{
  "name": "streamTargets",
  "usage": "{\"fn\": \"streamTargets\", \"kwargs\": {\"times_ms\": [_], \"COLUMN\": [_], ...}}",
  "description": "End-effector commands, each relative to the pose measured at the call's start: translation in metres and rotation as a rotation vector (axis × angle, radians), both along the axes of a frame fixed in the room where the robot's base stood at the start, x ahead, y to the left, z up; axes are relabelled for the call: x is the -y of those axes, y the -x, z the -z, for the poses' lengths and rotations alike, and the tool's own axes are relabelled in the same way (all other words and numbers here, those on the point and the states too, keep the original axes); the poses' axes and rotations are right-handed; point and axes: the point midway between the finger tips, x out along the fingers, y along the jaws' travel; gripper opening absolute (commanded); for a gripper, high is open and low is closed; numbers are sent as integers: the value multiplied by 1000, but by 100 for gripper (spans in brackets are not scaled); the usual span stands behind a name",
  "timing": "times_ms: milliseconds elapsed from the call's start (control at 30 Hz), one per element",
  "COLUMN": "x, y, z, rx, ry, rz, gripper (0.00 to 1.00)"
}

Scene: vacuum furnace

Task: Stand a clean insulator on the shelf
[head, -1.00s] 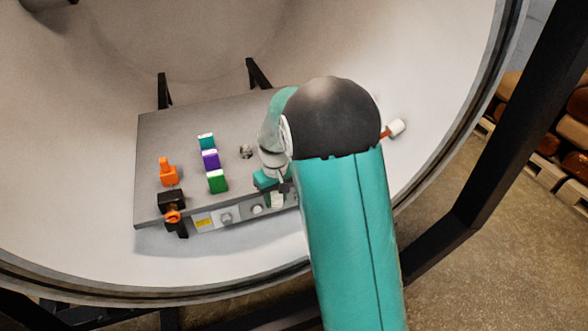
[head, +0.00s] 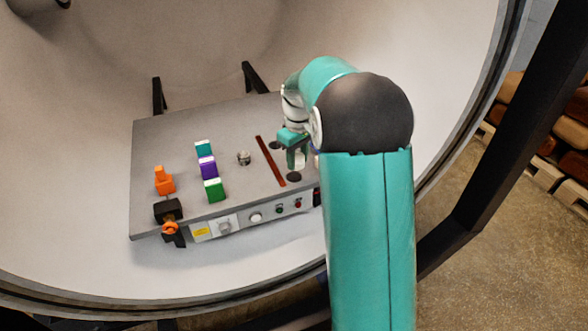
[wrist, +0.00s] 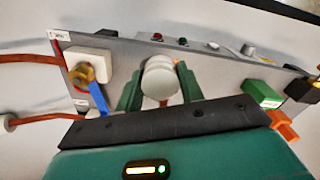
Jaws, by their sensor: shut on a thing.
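My gripper (head: 294,155) is over the right part of the grey shelf (head: 160,135) inside the furnace. In the wrist view my gripper (wrist: 160,88) is shut on a white, rounded insulator (wrist: 160,77), with one green finger on each side. In the head view a pale bit of the insulator (head: 300,158) shows by the fingers, largely hidden. I cannot tell whether its foot touches the shelf. Two dark round spots (head: 293,177) mark the shelf near the gripper, beside a red-brown strip (head: 269,160).
Teal (head: 203,149), purple (head: 207,167) and green (head: 214,190) blocks stand in a row. An orange piece (head: 164,181) and a black clamp (head: 168,210) are at left. A small metal knob (head: 243,158) stands mid-shelf. A blue lever (wrist: 98,98) and copper-coloured cables (wrist: 35,58) show in the wrist view.

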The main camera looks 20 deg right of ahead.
Motion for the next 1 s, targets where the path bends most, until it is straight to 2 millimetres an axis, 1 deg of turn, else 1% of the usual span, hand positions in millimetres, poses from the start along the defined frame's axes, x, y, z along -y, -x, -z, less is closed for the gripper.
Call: {"fn": "streamTargets", "kwargs": {"times_ms": [33, 100, 200, 300, 467, 500, 600, 700, 1000], "x": [3, 5, 9, 11, 13, 14, 14, 14, 14], "y": [-9, -19, -34, -44, -52, -54, -53, -53, -53], "z": [10, 24, 40, 50, 59, 63, 79, 90, 92], "rx": [-3, -4, -2, -1, 0, -1, -2, -1, 0], "ry": [-1, -1, 0, 0, 0, 0, 0, 0, 0], "rz": [0, 0, 0, 0, 0, 0, 0, 0, 1], "gripper": [13, 13, 13, 13, 13, 13, 13, 13, 13]}}
